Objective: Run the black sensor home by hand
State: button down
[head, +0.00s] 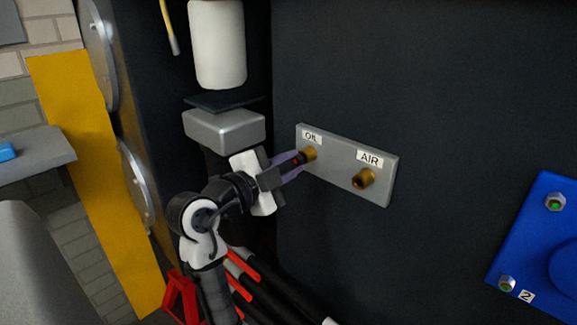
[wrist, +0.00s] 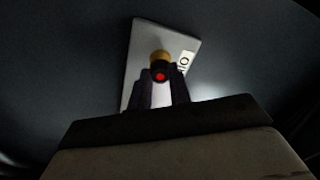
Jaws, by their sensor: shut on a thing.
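The black sensor (head: 298,160) with a red mark is between the fingers of my gripper (head: 294,164), which is shut on it. It lies in line with the brass OIL port (head: 310,154) on the grey plate (head: 335,165). In the wrist view the sensor's dark end with a red dot (wrist: 160,75) shows between the fingers, directly in front of the brass port (wrist: 159,57). The sensor's tip meets or nearly meets the port; I cannot tell how far in it sits. The brass AIR port (head: 363,179) to the right is open, with a dark hole.
A white cylinder (head: 217,45) and a grey block (head: 224,131) stand left of the plate, just above my wrist. Black hoses with red bands (head: 241,268) run below. A blue plate with bolts (head: 535,245) is at the far right. Dark wall around the plate is clear.

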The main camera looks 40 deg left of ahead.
dwell(0.4)
jog(key=m+b, duration=0.1)
jog(key=b, duration=0.2)
jog(key=shift+f, duration=0.35)
jog(key=m+b, duration=0.2)
jog(key=b, duration=0.1)
jog(key=shift+w+r+m+b, duration=0.1)
jog(key=shift+m+b, duration=0.9)
jog(key=shift+r+m, duration=0.35)
jog(key=shift+m, duration=0.05)
jog(key=c, duration=1.2)
grip_release()
jog(key=shift+c, duration=1.3)
